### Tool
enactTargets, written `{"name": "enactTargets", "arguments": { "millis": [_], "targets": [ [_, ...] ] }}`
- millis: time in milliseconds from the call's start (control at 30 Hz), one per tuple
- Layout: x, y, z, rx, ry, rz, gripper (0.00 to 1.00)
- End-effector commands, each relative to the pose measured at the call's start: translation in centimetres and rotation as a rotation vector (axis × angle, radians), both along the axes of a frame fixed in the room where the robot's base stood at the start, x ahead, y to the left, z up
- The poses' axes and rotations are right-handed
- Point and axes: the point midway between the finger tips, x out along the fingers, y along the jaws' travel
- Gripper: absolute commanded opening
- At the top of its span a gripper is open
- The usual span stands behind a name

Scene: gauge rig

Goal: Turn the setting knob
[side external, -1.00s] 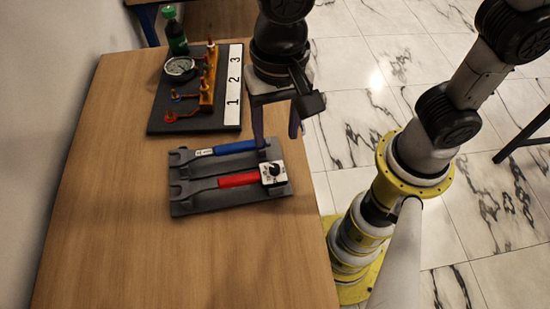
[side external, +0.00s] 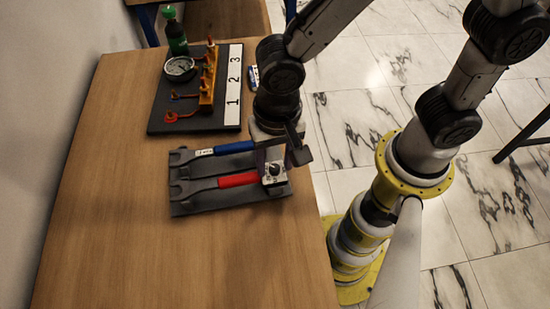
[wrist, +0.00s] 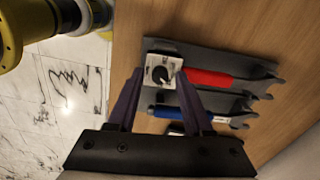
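The setting knob (wrist: 160,74) is a black dial on a white square face, at the end of the red-handled wrench (wrist: 208,78). In the side view the white block (side external: 273,173) sits at the right end of the grey tray (side external: 215,205). My gripper (wrist: 159,72) is open, its two purple fingers spread, with tips near the left and right sides of the block in the wrist view. In the side view my gripper (side external: 275,157) is low beside the block and partly hides it. I cannot tell whether the fingers touch it.
A blue-handled wrench (side external: 225,149) lies beside the red one on the tray. Behind are a black board (side external: 165,125) with a gauge (side external: 180,67), an orange manifold (side external: 207,88) and number strip (side external: 233,90), and a green bottle (side external: 174,33). The table's left and front are clear.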

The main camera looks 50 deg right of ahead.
Motion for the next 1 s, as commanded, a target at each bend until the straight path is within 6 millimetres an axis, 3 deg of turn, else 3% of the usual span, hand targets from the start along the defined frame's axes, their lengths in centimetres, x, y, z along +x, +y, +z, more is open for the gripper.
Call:
{"name": "enactTargets", "arguments": {
  "millis": [33, 267, 667, 1000],
  "targets": [
    [0.01, 0.01, 0.02, 0.000, 0.000, 0.000, 0.40],
    [0.01, 0.01, 0.04, 0.000, 0.000, 0.000, 0.00],
    [0.02, 0.02, 0.06, 0.000, -0.001, 0.022, 0.00],
    [0.03, 0.00, 0.08, 0.001, -0.001, 0.209, 0.00]
  ]
}}
